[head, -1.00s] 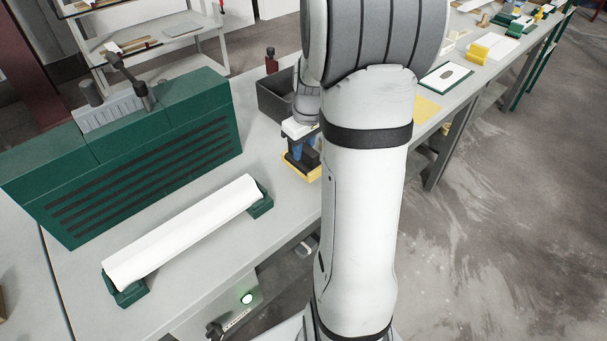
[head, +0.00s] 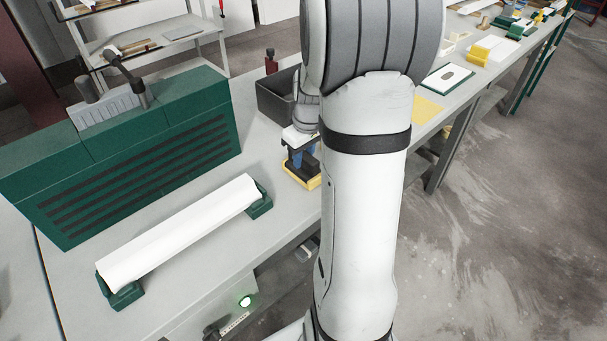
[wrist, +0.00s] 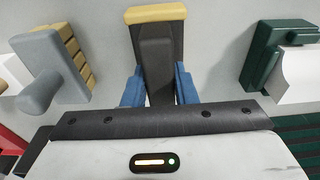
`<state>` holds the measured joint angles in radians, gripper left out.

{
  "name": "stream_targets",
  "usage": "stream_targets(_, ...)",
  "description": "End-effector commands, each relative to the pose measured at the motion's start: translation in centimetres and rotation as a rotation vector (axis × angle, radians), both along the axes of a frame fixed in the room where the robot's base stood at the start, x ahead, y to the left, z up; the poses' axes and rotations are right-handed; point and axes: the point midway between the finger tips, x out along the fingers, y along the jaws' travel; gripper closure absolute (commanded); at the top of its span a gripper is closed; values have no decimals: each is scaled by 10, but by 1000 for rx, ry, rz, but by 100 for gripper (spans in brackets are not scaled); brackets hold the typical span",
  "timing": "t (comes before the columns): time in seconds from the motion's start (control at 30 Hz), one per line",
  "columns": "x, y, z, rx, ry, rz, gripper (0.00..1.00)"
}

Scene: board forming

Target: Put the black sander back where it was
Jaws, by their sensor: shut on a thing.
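The black sander (wrist: 158,55) is between the blue fingers of my gripper (wrist: 158,85) in the wrist view. My gripper is shut on it. A yellow piece (wrist: 156,13) shows at the sander's far end; I cannot tell whether it is part of the sander or a holder. In the head view my gripper (head: 297,158) is low over the grey bench, left of my arm, with the sander (head: 309,161) partly hidden by the fingers. The yellow edge (head: 303,182) is below it, at or very near the bench top.
A dark open bin (head: 277,103) stands just behind my gripper. A white rolled piece (head: 180,230) rests on green cradles (head: 123,296) at front left, before a green slotted cabinet (head: 140,170). The bench between is clear. A yellow sheet (head: 427,110) lies right of my arm.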

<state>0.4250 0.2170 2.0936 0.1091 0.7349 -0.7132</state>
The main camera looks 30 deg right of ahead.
Motion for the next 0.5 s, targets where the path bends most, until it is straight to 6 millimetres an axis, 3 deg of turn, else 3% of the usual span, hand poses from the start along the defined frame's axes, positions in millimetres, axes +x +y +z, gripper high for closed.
stream_targets(0.23,0,0,-6,0,0,0,100)
stream_targets(0.27,0,0,-5,0,-1,0,73)
stream_targets(0.5,0,0,-5,0,0,0,54)
